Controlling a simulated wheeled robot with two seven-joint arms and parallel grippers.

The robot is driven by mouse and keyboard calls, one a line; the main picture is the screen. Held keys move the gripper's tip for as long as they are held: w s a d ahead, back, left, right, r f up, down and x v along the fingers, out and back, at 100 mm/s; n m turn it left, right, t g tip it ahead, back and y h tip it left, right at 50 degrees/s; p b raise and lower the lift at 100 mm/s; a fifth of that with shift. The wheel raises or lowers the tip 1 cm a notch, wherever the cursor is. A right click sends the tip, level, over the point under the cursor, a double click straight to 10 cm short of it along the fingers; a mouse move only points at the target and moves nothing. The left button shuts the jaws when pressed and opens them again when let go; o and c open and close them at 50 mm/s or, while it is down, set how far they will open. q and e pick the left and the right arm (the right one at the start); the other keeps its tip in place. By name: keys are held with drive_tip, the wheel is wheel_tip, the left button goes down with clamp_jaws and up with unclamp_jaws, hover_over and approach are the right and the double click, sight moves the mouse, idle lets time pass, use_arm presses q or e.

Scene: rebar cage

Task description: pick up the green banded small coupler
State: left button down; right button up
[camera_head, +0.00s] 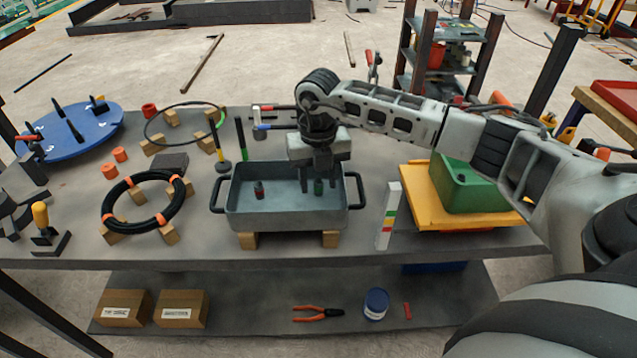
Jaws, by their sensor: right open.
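The green banded small coupler (318,187) stands in the grey metal tray (285,216), right of the tray's middle. It is small and dark with a green band. My right gripper (320,177) points down over it from the right arm, with its fingers open at the coupler's upper part. The gripper hides part of the coupler, and I cannot tell whether the fingers touch it. A similar coupler with a red band (259,190) stands in the left part of the tray. My left gripper is not in view.
The tray has raised walls, black side handles (357,190) and wooden blocks (248,240) under it. A striped upright block (388,215) and a green bin (470,187) on a yellow board stand to the right. A black cable coil (148,202) lies to the left.

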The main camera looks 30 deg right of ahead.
drive_tip(key=shift+f, duration=0.35)
clamp_jaws()
drive_tip(key=shift+r, duration=0.1)
